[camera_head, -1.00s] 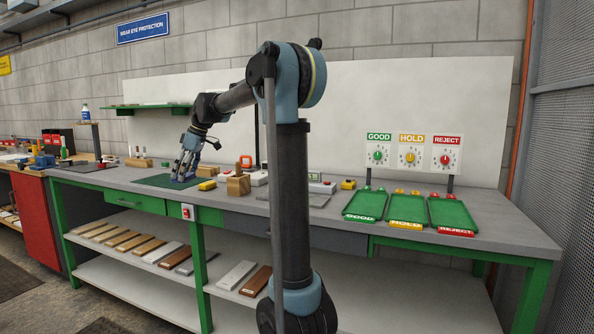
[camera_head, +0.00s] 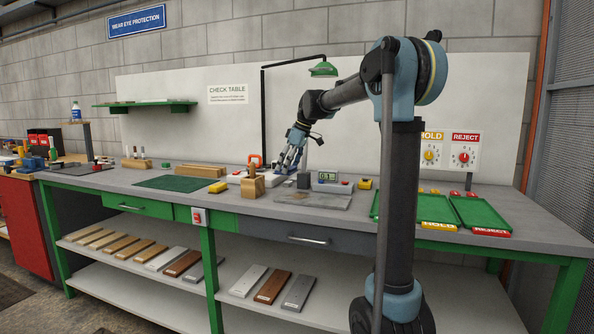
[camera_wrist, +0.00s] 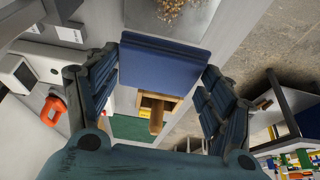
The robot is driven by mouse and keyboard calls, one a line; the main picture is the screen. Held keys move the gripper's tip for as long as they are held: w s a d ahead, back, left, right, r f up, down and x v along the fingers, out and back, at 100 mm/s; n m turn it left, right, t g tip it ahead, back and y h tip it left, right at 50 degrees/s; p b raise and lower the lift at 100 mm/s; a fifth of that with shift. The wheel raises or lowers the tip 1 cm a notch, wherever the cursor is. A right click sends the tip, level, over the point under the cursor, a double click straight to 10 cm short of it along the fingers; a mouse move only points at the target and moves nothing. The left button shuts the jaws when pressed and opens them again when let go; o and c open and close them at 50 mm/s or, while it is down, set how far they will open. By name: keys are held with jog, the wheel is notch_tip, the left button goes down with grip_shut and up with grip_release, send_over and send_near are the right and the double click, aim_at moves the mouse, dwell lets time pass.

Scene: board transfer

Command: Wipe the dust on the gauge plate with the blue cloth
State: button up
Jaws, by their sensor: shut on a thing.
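My gripper (camera_head: 288,168) is over the bench, behind the left end of the flat grey gauge plate (camera_head: 315,201). In the wrist view, my gripper's fingers (camera_wrist: 160,85) are shut on the blue cloth (camera_wrist: 165,63), which looks like a flat folded pad between them. The gauge plate (camera_wrist: 140,15) shows at the top edge of the wrist view, just beyond the cloth. Brown, grainy dust (camera_wrist: 172,8) lies on it. I cannot make out the cloth clearly in the head view. The wrist view does not settle whether cloth and plate touch.
The green mat (camera_head: 176,183) is bare. Green trays (camera_head: 478,213) lie at the right.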

jog(key=shift+w+d, duration=0.15)
jog(key=shift+d, duration=0.35)
